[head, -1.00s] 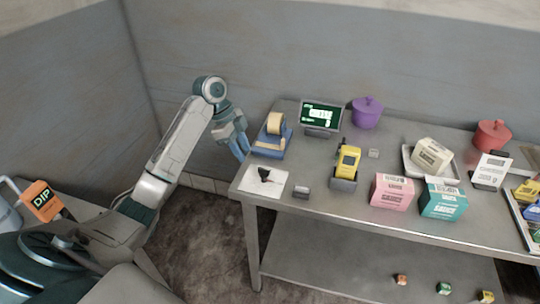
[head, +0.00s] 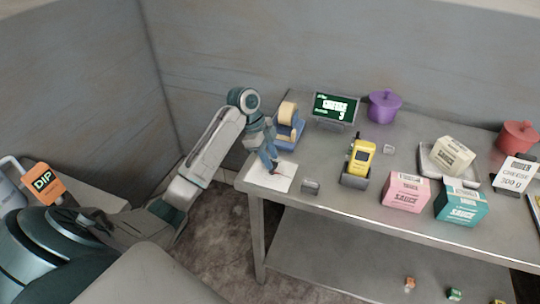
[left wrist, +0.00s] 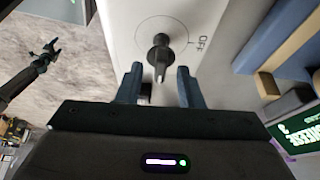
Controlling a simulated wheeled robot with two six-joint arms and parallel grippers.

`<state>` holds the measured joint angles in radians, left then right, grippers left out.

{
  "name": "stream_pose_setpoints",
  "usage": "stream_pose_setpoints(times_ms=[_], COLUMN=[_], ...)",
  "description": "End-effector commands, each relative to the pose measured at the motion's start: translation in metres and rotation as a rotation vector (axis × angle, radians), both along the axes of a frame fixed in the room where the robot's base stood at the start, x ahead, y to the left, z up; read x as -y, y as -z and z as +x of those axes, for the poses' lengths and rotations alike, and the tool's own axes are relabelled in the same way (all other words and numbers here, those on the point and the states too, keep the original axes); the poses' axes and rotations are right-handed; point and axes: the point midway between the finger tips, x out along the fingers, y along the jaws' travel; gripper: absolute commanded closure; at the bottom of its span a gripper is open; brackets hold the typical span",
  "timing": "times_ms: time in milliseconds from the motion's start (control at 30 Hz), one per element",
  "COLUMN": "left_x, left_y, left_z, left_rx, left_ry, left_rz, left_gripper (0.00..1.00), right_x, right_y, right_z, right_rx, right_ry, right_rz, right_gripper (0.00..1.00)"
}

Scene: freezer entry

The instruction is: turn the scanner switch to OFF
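The scanner switch is a white plate (head: 284,184) lying on the near left corner of the table, with a dark knob mostly hidden behind my gripper in the head view. In the left wrist view the plate (left wrist: 213,20) carries a black knob (left wrist: 160,50) inside a thin printed circle, with lettering that looks like OFF to its right. My left gripper (head: 272,165) reaches down over the plate. In the left wrist view its two fingers (left wrist: 159,70) are apart, one on each side of the knob's near end; contact is not visible.
A blue tape dispenser (head: 289,128) stands close behind the plate. A screen (head: 335,107), a small grey block (head: 311,187), a yellow device (head: 360,160), and pink (head: 405,190) and teal (head: 461,203) boxes stand to the right. The table's front edge is just below the plate.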

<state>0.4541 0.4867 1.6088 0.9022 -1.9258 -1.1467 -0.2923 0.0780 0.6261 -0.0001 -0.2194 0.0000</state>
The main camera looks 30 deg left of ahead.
Motion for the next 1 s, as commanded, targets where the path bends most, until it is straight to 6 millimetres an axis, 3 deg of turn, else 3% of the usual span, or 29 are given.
stream_pose_setpoints(times_ms=[300,500,767,1000], left_x=[0.001,0.001,0.001,0.001], left_y=[0.004,0.004,0.003,0.000], left_z=[0.000,0.000,0.000,-0.001], left_rx=[0.000,0.000,0.001,0.000], left_ry=[0.000,0.000,-0.011,-0.100], left_rz=[0.001,0.001,0.001,0.001], left_gripper=[0.66,1.00,1.00,1.00], right_x=[-0.002,-0.001,0.003,0.004], right_y=[0.000,0.000,-0.003,-0.018], right_z=[-0.008,-0.014,-0.013,-0.011], right_rx=[-0.011,-0.019,-0.018,-0.015], right_ry=[0.001,0.001,0.000,0.000], right_rz=[0.002,0.001,-0.003,-0.005], right_gripper=[0.26,0.26,0.26,0.26])
